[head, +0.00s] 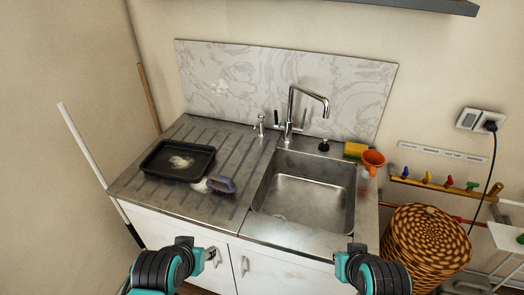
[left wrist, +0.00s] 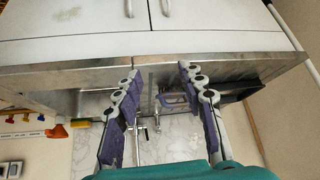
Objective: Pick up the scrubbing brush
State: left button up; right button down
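My left gripper (left wrist: 160,72) is open and empty, in front of the counter and apart from the brush. My right arm shows at the bottom of the head view; its fingers do not show.
A tall faucet (head: 291,110) stands behind the sink. White cabinet doors (head: 190,240) are below the counter. A wicker basket (head: 425,245) stands at the right. The drainboard front is clear.

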aim_at(222, 184)
jog(key=l+u, duration=0.85)
jog(key=u, duration=0.15)
